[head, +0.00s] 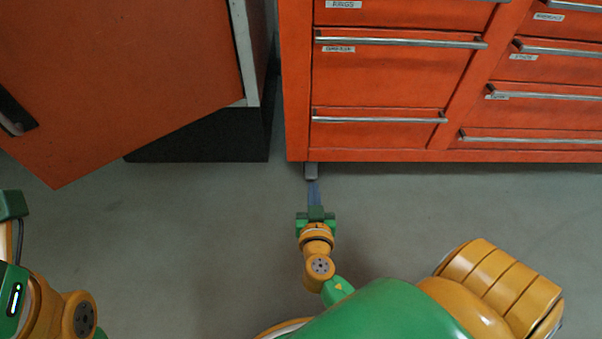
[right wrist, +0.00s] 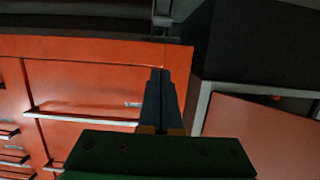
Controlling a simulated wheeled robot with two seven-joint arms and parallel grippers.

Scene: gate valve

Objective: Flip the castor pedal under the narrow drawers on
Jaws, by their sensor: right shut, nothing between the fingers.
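The castor pedal (head: 311,171) is a small grey piece sticking out under the bottom left corner of the orange drawer chest (head: 390,155). A grey castor part (right wrist: 162,20) shows beyond the chest's lower edge in the right wrist view. My right gripper (head: 313,184) points at the pedal, with its blue-grey fingers together and empty. Its tips are close to or at the pedal's near end; I cannot tell whether they touch. In the right wrist view the shut fingers (right wrist: 158,73) overlap the chest's bottom corner. Only part of my left arm shows, at the left edge; its fingers are out of view.
An orange cabinet door (head: 120,80) hangs at the upper left, beside the chest, over a black base (head: 200,138). A narrow gap separates base and chest. Chrome drawer handles (head: 400,41) jut from the chest front. The grey floor (head: 190,220) around my right gripper is clear.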

